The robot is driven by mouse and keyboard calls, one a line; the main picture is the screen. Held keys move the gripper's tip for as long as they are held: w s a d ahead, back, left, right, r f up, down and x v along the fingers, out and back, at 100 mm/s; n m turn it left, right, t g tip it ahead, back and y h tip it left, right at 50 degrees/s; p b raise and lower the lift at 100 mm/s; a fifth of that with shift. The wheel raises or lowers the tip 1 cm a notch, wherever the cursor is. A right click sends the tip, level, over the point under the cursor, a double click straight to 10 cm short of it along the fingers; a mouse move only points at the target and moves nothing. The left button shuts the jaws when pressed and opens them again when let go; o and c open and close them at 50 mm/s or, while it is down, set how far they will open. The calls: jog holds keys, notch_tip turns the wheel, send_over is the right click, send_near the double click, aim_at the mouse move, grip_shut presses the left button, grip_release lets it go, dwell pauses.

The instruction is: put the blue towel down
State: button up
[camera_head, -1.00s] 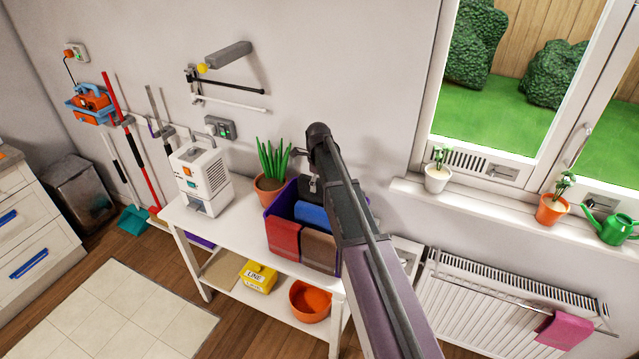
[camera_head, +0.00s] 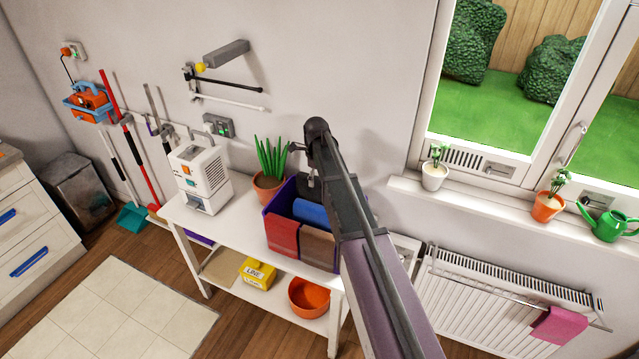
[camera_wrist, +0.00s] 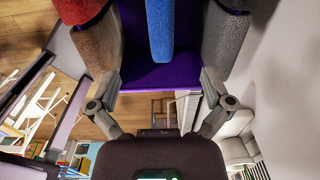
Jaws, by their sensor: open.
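The blue towel (camera_head: 311,211) sits in the purple crate (camera_head: 270,212) on the white table, between a red towel (camera_head: 284,238) and a brown towel (camera_head: 318,246) in front and my gripper behind. In the wrist view the blue towel (camera_wrist: 160,28) shows as a narrow strip at the top, between my fingers. My gripper (camera_wrist: 160,70) is open, with a finger on either side of the strip and purple crate surface below it. In the head view my gripper (camera_head: 309,187) is down at the back of the crate, and my arm partly covers its right side. Contact with the towel cannot be told.
A potted plant (camera_head: 270,169) and a white appliance (camera_head: 200,175) stand left of the crate. An orange bowl (camera_head: 309,297) and yellow box (camera_head: 258,274) are on the lower shelf. A radiator (camera_head: 490,295) and windowsill (camera_head: 500,205) are at right.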

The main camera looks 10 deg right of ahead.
jog(key=shift+s, duration=0.1)
jog(key=s+n, duration=2.5)
jog(key=s, duration=0.3)
jog(key=shift+s+d, duration=0.2)
jog(key=shift+s, duration=0.2)
notch_tip(320, 180, down, 4)
jog(key=b, duration=0.4)
jog(key=shift+f, duration=0.25)
